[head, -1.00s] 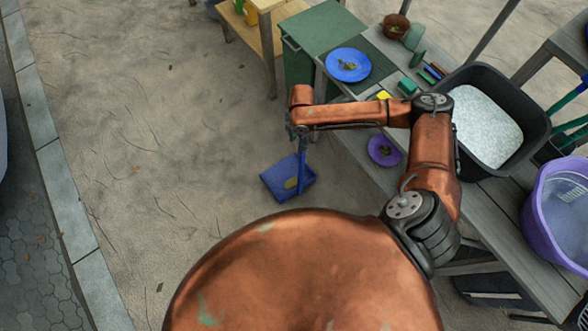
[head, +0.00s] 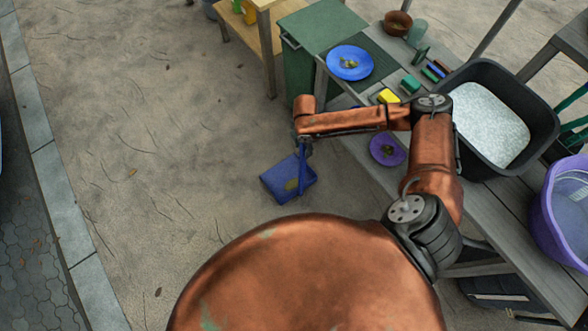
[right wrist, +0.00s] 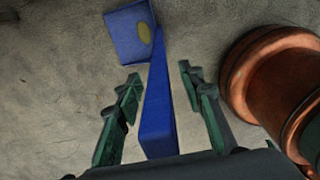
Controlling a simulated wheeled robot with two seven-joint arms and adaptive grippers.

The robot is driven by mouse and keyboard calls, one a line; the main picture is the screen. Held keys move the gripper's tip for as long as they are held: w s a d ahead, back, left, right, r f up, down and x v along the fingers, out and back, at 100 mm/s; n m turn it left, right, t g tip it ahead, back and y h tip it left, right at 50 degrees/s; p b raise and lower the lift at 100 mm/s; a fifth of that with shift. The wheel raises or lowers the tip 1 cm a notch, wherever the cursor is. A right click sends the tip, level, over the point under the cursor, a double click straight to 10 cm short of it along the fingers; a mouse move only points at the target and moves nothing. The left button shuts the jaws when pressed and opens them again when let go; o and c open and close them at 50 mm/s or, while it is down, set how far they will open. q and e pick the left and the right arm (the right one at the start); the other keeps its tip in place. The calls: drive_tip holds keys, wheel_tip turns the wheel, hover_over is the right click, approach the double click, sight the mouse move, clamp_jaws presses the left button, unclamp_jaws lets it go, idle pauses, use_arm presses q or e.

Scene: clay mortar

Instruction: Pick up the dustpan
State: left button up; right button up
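The blue dustpan (head: 281,181) is on the sandy ground left of the long bench, with a yellowish patch on its pan. Its long handle (right wrist: 159,116) points up toward my right gripper (head: 303,141). In the right wrist view, the right gripper (right wrist: 158,76) is open, with one green finger on each side of the handle. Gaps show between the handle and both fingers. The pan (right wrist: 128,34) lies beyond the fingertips. My left gripper is not in view.
The grey bench (head: 490,205) on the right holds a black tub (head: 543,115) of white granules, a blue plate (head: 336,72), sponges and a purple basin (head: 545,220).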

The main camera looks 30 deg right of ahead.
drive_tip(key=shift+r, duration=0.15)
drive_tip(key=shift+c, duration=0.6)
clamp_jaws()
